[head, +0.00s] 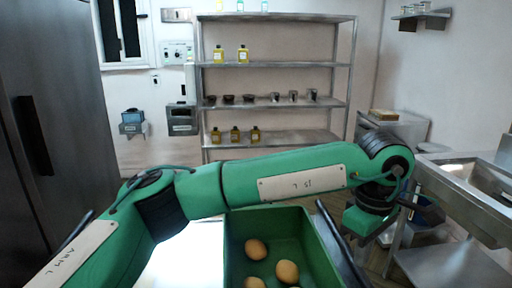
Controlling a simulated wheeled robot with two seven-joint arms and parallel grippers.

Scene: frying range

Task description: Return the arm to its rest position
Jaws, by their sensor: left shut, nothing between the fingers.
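My green left arm reaches from the lower left across the head view to the right, passing in front of the green bin. Its wrist bends down at the right end. My left gripper (362,226) hangs there, just right of the bin, and is shut and empty; its fingertips are hard to make out. My right gripper is not in view.
A green bin (300,222) with several brown eggs (287,272) stands at the bottom centre, partly behind my arm. A steel counter (452,188) is at the right. A shelf rack (278,103) with bottles and metal pots stands at the back wall. A dark cabinet (62,120) fills the left.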

